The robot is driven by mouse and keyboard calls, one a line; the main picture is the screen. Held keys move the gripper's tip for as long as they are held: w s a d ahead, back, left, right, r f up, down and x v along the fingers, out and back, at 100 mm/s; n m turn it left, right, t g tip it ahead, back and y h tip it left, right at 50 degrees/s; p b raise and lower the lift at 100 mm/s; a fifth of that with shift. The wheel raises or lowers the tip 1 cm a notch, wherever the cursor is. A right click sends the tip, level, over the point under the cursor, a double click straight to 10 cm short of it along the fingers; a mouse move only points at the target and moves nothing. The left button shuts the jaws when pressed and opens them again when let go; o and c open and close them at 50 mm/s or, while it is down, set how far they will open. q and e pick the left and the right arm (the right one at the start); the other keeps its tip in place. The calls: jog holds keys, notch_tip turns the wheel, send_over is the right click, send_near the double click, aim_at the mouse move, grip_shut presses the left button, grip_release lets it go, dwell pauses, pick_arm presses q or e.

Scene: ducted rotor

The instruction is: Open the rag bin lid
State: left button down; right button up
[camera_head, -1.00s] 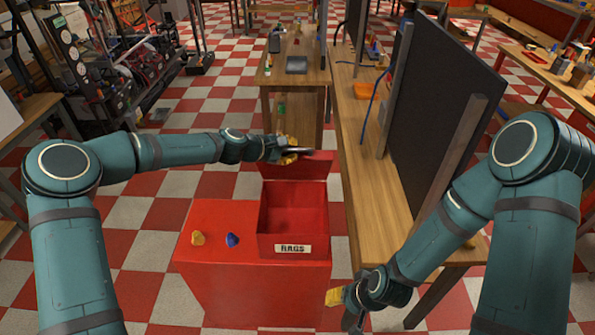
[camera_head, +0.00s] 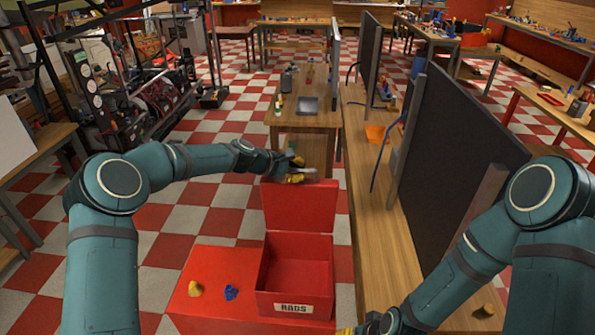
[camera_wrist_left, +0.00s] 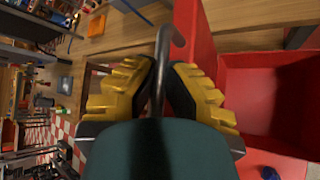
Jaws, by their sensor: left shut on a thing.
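The red rag bin (camera_head: 295,308), with a "RAGS" label on its front, stands on a red cabinet; its empty-looking inside also shows in the left wrist view (camera_wrist_left: 265,95). Its red lid (camera_head: 300,207) stands up at the back edge, clear of the opening. My left gripper (camera_head: 298,175) is at the lid's top edge. In the left wrist view its yellow-padded fingers (camera_wrist_left: 158,85) are shut around a grey curved metal handle (camera_wrist_left: 165,50) beside the lid. My right gripper (camera_head: 346,331) is mostly cut off by the bottom edge.
A yellow lump (camera_head: 195,289) and a blue lump (camera_head: 231,292) lie on the red cabinet (camera_head: 205,260) left of the bin. A long wooden bench (camera_head: 385,235) with dark panels runs along the right. A wooden table (camera_head: 305,120) stands behind the lid. Checkered floor is open on the left.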

pick_arm(q)
jog(key=shift+s+f, duration=0.15)
jog(key=shift+f, duration=0.3)
jog(key=c, duration=1.2)
grip_release()
jog(key=shift+o, duration=1)
jog(key=shift+w, duration=0.25)
jog(key=shift+r, duration=0.1)
jog(key=shift+s+r, duration=0.1)
jog(key=shift+s+a+r, duration=0.1)
jog(key=shift+a+r, duration=0.05)
jog(key=shift+a, duration=0.05)
jog(key=v, duration=1.1)
jog(key=shift+a, duration=0.15)
jog(key=shift+r, duration=0.15)
